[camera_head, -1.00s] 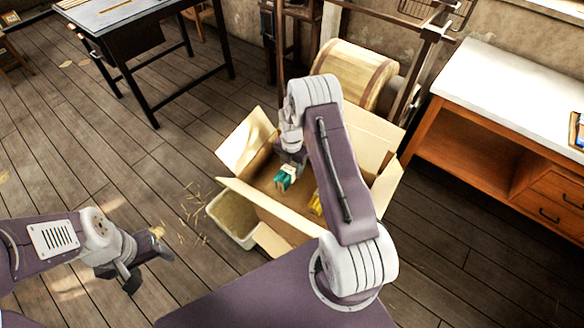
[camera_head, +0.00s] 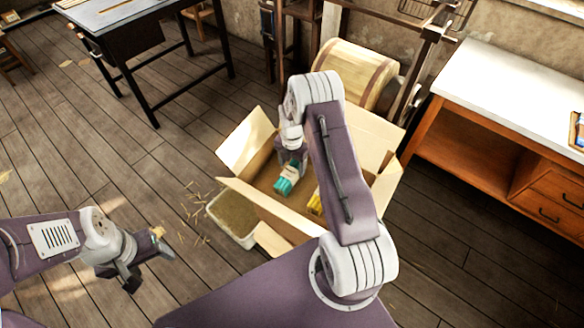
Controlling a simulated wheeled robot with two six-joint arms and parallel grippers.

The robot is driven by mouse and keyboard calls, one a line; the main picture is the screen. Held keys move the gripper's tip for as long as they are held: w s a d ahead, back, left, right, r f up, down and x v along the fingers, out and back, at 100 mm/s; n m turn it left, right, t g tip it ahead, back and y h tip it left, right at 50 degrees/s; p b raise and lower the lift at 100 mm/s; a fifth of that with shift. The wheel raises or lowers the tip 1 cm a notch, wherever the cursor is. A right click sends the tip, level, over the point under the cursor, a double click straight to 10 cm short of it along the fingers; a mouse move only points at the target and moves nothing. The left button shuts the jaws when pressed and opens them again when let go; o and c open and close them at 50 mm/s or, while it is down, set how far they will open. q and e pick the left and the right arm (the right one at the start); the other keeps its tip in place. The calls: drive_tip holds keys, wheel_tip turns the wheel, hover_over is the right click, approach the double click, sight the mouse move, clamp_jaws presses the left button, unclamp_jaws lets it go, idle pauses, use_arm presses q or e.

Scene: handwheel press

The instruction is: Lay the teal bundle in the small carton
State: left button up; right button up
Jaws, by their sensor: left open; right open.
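The teal bundle (camera_head: 284,185), with a pale band around it, is inside an open cardboard carton (camera_head: 278,212) with its flaps spread. This is the only carton I see. My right gripper (camera_head: 290,168) reaches down into the carton at the bundle's far end. It is open, and its fingertips are partly hidden, so I cannot tell if they touch the bundle. My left gripper (camera_head: 148,264) is open and empty above the floor, left of the carton.
A yellow item (camera_head: 315,204) lies in the carton, partly hidden by my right arm. A pale bin (camera_head: 233,218) stands against the carton's left side. A wooden drum (camera_head: 354,73) is behind it. A white-topped cabinet (camera_head: 510,95) stands right, a dark table (camera_head: 125,25) back left. Floor at left is mostly clear.

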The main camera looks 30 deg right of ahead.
sight(292, 169)
wheel_tip(292, 169, up, 11)
drive_tip(key=shift+b, duration=0.3)
drive_tip(key=s+a+r+m, duration=0.1)
drive_tip(key=s+a+m, duration=0.2)
drive_tip(key=s+m, duration=0.3)
drive_tip(key=s+a+r+m, duration=0.1)
drive_tip(key=s+a+m, duration=0.3)
drive_tip(key=m, duration=0.6)
drive_tip(key=s+a+r+m+t, duration=0.1)
drive_tip(key=s+a+m, duration=0.3)
drive_tip(key=s+m, duration=0.4)
drive_tip(key=shift+s+r, duration=0.35)
drive_tip(key=shift+r, duration=0.1)
